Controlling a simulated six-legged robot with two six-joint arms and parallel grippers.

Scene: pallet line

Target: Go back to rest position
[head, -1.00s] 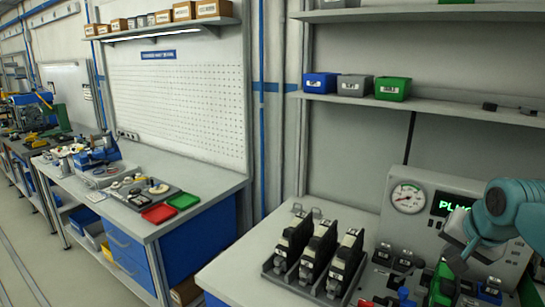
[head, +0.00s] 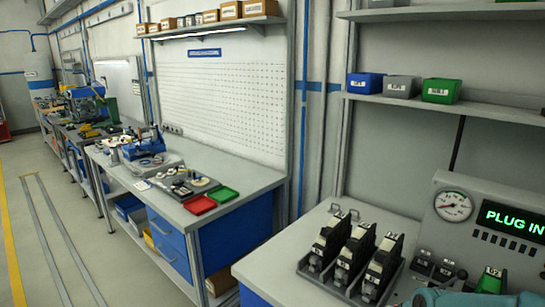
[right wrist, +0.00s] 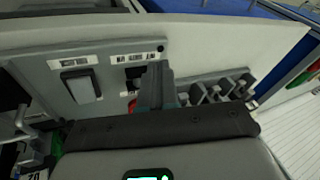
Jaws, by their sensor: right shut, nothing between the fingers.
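My right gripper (right wrist: 158,85) shows in the right wrist view as grey fingers pressed together, with nothing between them. My left gripper is in neither view.
The near bench holds a rack of several black modules (head: 347,258) and a console with a gauge (head: 453,206) and a green "PLUG IN" display (head: 511,219). A second bench (head: 235,208) carries red and green trays. Open floor (head: 75,235) lies at the left.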

